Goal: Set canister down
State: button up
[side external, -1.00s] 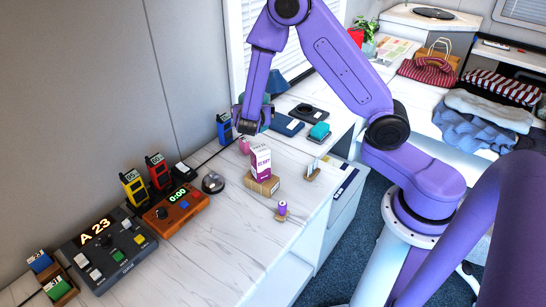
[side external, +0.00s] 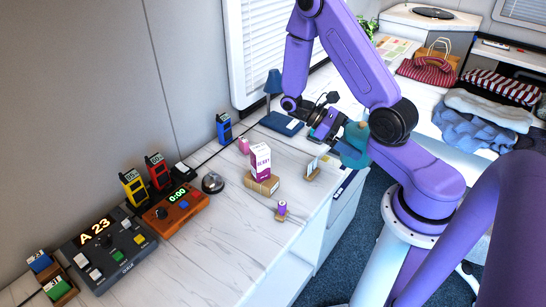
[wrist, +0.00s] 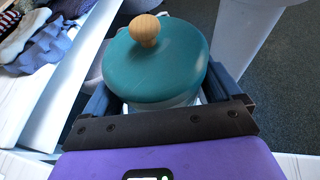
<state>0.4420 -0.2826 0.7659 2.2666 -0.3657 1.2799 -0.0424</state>
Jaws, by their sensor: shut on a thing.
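The canister has a teal lid (wrist: 150,70) with a round wooden knob (wrist: 148,29) and a paler body below. In the wrist view it sits between the two dark blue fingers of my gripper (wrist: 165,95), which is shut on it. In the side view my gripper (side external: 342,134) holds the teal canister (side external: 356,143) near the desk's right edge, close to my arm. Its underside is not clear, and I cannot tell exactly how high it is.
The white marble desk (side external: 235,235) holds a pink and white carton (side external: 260,161) on a wooden block, a purple cylinder (side external: 282,207), an orange timer (side external: 176,209) and a dark control box (side external: 108,248). A blue lamp (side external: 273,82) stands behind. Carpet lies beyond the edge.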

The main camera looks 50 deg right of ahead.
jog(key=s+a+m+y, duration=0.2)
jog(key=a+m+y, duration=0.3)
jog(key=m+y, duration=0.25)
jog(key=w+a+r+m+t+y, duration=0.2)
jog(key=w+a+m+t+y, duration=0.2)
jog(key=w+m+t+y, duration=0.75)
jog(key=w+d+r+m+t+h, duration=0.2)
jog(key=w+d+m+t+h, duration=0.3)
jog(key=d+m+t, duration=0.35)
jog(key=shift+m+t, duration=0.45)
jog(key=shift+t, duration=0.35)
jog(key=shift+w+d+f, duration=0.5)
jog(key=shift+w+f, duration=1.7)
jog(key=shift+f, duration=0.9)
jog(key=shift+w+d+f, duration=0.55)
jog(key=shift+w+f, duration=1.7)
jog(key=shift+f, duration=0.8)
jog(key=shift+w+d+f, duration=0.5)
jog(key=shift+w+f, duration=1.7)
jog(key=shift+f, duration=0.9)
jog(key=shift+f, duration=0.15)
